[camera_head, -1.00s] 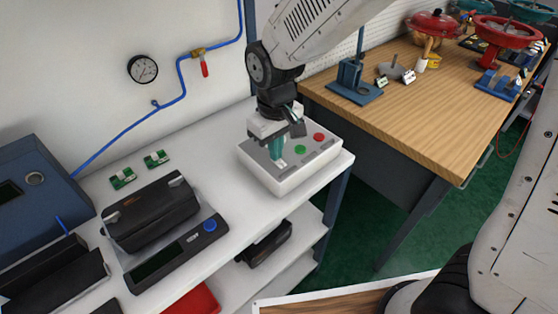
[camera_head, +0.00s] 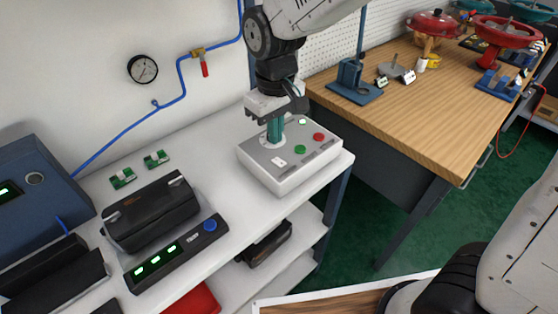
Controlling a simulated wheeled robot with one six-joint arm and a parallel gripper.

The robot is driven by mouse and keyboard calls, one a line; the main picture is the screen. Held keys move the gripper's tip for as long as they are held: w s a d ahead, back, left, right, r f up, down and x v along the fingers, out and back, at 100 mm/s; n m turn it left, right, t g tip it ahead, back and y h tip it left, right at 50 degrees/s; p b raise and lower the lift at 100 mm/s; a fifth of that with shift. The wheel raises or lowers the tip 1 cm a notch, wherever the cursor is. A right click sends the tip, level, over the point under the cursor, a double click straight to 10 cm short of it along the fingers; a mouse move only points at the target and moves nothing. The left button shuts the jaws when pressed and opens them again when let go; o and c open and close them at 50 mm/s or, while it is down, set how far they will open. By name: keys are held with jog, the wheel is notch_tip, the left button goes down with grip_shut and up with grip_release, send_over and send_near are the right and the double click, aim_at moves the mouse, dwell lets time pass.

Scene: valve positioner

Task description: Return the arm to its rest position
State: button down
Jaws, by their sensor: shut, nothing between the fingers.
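My gripper (camera_head: 276,132) hangs from my arm, pointing down above the white control box (camera_head: 270,182). Its teal fingers are together with nothing seen between them. The fingertips are near the left part of the box top, by a light round spot; I cannot tell whether they touch. The box top carries a white switch (camera_head: 279,161), a green button (camera_head: 300,149), a red button (camera_head: 319,137) and a small pale lit spot (camera_head: 302,121).
The black valve positioner unit (camera_head: 150,212) and a display panel (camera_head: 175,252) with green digits stand left on the white bench. A blue box (camera_head: 38,185) is at far left. A wooden workbench (camera_head: 440,130) with valves is at right. Blue tubing and a gauge (camera_head: 143,69) are on the wall.

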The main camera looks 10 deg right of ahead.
jog(key=shift+r, duration=0.8)
jog(key=shift+s, duration=0.1)
